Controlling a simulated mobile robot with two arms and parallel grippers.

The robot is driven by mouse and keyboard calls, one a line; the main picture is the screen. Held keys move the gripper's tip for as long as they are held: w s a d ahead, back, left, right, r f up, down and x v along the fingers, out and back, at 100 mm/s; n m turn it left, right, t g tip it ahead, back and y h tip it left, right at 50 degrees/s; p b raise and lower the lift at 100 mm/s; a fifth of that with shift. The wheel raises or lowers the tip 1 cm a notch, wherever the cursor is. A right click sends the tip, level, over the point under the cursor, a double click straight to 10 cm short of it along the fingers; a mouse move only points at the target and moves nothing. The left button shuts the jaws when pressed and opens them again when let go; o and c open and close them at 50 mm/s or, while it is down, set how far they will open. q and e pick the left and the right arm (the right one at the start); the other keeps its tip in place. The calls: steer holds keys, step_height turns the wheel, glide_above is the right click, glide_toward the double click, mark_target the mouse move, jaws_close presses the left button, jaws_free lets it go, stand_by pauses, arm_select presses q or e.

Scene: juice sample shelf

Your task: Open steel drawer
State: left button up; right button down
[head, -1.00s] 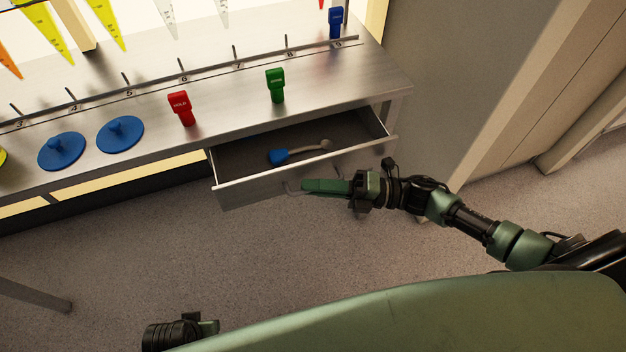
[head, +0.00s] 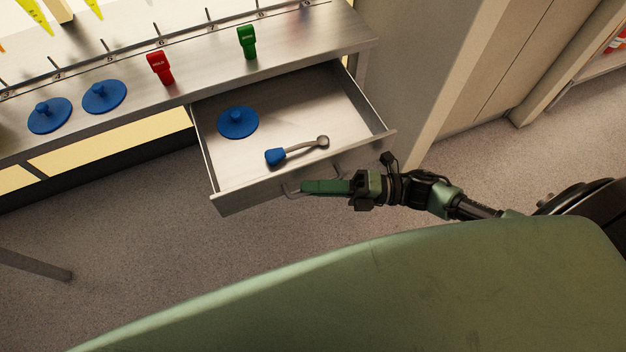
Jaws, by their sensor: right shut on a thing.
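The steel drawer (head: 300,174) is pulled well out from under the steel counter. Inside it lie a blue round lid with a knob (head: 238,122) and a spoon-like tool with a blue handle end (head: 277,156). My right gripper (head: 308,187) is at the drawer's front, shut on the drawer handle (head: 291,190); its fingers cover part of the handle. My left gripper is out of view.
On the steel counter (head: 205,78) stand a red tag (head: 160,67), a green tag (head: 247,42) and two blue lids (head: 104,96). A grey wall panel (head: 405,70) rises right of the counter. The floor before the drawer is open.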

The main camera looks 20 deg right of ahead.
steer(key=c, duration=1.5)
jaws_free()
steer(key=shift+d, duration=0.1)
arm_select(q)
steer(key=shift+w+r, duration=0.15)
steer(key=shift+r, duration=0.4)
arm_select(e)
steer(key=v, duration=0.7)
steer(key=shift+s+d+f, duration=0.1)
steer(key=shift+s+d, duration=0.05)
steer(key=shift+d, duration=0.2)
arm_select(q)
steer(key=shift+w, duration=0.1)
